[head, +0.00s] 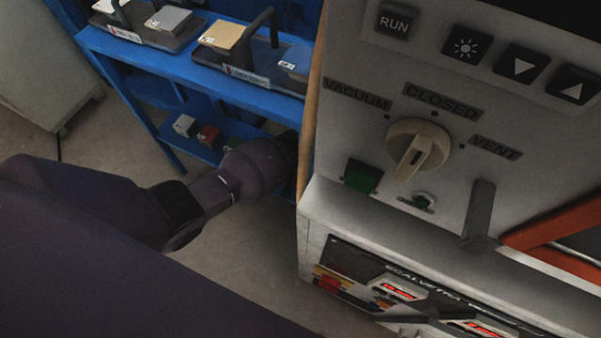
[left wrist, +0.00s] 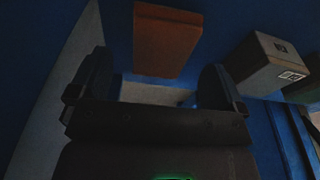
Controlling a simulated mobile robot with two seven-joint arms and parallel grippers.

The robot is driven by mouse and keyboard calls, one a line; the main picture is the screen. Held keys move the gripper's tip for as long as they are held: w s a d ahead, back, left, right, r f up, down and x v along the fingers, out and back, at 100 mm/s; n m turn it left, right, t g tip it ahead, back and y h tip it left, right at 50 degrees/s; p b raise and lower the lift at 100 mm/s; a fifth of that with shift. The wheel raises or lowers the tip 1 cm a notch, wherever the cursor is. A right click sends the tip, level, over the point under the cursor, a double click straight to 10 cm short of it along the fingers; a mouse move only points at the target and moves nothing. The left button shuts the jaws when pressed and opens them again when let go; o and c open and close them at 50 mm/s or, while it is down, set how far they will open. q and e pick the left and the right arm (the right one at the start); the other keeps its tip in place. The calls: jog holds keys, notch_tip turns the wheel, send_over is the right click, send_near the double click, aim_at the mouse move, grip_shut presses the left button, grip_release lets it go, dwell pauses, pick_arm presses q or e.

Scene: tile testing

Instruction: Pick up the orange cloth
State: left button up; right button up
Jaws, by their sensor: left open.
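In the left wrist view an orange-brown, flat rectangular thing (left wrist: 167,42), which looks like the folded orange cloth, lies on a blue surface just beyond my left gripper (left wrist: 155,82). The two fingers are spread wide, with nothing seen between them. The orange thing is ahead of the gap between the fingertips; whether it touches them I cannot tell. In the head view my left arm reaches toward the blue shelf, and its gripper is hidden behind the machine's side. The orange cloth cannot be made out there. My right gripper is not in view.
A pale box (left wrist: 268,65) sits right of the orange thing. The blue rack (head: 180,62) carries trays above and small white (head: 185,125) and red (head: 208,135) blocks on its lower shelf. A large grey machine (head: 345,220) stands close on the right of my arm.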

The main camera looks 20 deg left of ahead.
pick_arm(q)
notch_tip(320, 180, down, 3)
jog(key=shift+s+b, duration=0.1)
jog(key=shift+b, duration=0.4)
jog(key=shift+f, duration=0.15)
jog(key=shift+w, duration=0.25)
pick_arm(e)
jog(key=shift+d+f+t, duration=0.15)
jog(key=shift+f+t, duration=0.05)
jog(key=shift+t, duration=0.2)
pick_arm(q)
jog(key=c, duration=1)
